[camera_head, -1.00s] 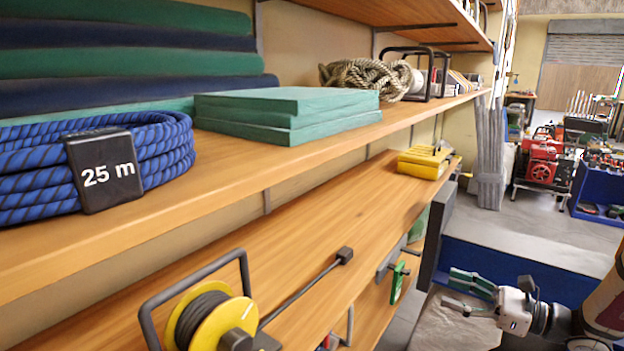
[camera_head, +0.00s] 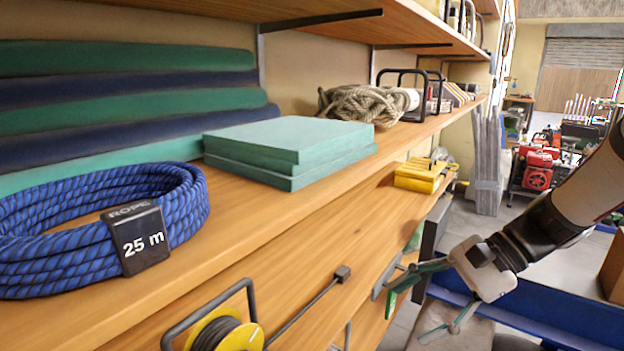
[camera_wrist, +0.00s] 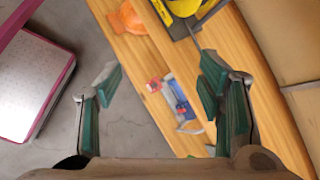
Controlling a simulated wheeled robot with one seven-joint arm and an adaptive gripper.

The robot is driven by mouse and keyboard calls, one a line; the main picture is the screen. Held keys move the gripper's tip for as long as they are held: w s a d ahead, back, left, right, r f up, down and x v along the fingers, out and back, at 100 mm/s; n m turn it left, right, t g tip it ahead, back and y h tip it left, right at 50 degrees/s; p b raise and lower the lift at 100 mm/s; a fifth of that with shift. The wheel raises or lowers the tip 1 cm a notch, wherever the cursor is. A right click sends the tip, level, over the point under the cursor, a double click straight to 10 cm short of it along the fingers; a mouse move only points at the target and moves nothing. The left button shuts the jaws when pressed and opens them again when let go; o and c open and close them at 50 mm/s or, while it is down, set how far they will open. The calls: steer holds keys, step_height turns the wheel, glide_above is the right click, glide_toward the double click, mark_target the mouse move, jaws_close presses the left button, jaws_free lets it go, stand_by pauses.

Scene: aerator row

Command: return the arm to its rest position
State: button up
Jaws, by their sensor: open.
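My gripper (camera_head: 432,301) is on the right side of the head view, in front of the lower shelves, with its green-padded fingers spread wide and nothing between them. My arm reaches in from the right edge and slopes down to it. In the wrist view my gripper (camera_wrist: 160,97) is also open and empty, with floor and wooden shelf edges beyond its fingers.
A wooden shelf (camera_head: 240,229) holds a blue rope coil (camera_head: 100,225) and green boards (camera_head: 290,150). A yellow cable reel (camera_head: 222,332) sits lower. A blue bin (camera_head: 540,310) lies below my arm. A pink-edged case (camera_wrist: 30,75) stands left in the wrist view.

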steer(key=s+d+r+n+t+h+p, duration=0.1)
steer(key=s+r+n+t+h+p, duration=0.1)
steer(key=s+r+n+h+p, duration=0.3)
steer(key=s+d+r+n+t+h+p, duration=0.2)
steer(key=s+r+n+h+p, duration=0.3)
steer(key=s+r, duration=0.6)
steer(key=s+n, duration=0.2)
steer(key=s, duration=0.3)
steer(key=shift+s+r, duration=0.15)
steer(key=shift+r, duration=0.25)
